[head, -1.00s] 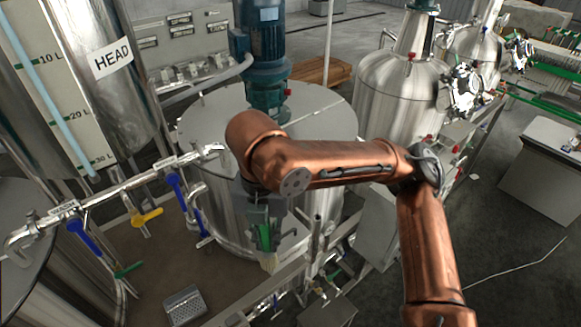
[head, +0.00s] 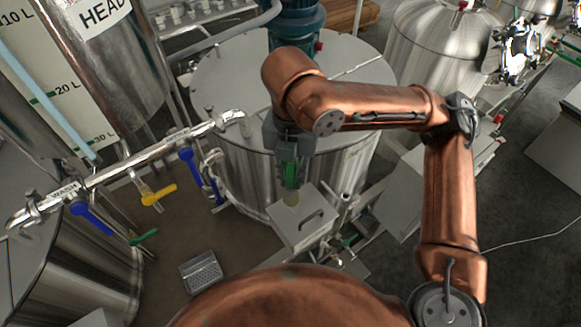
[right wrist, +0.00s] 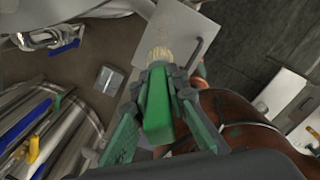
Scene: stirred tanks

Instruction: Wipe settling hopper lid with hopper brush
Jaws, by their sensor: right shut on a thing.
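The hopper brush has a green handle (head: 290,172) and pale bristles (head: 291,197). My right gripper (head: 289,160) is shut on the handle, and the bristles point down. The settling hopper lid, a grey square plate (head: 289,229) with a dark bar handle, lies below the gripper. The bristles overlap its far edge in the head view; I cannot tell whether they touch it. In the right wrist view, the green handle (right wrist: 158,110) is between the fingers, and the bristles (right wrist: 158,54) show against the lid (right wrist: 150,32). My left gripper is not in view.
A large steel tank (head: 235,85) stands just behind the lid. A pipe with blue and yellow valve handles (head: 158,194) runs at the left. A perforated grey box (head: 201,271) is on the brown floor. More steel vessels (head: 440,50) stand at the right.

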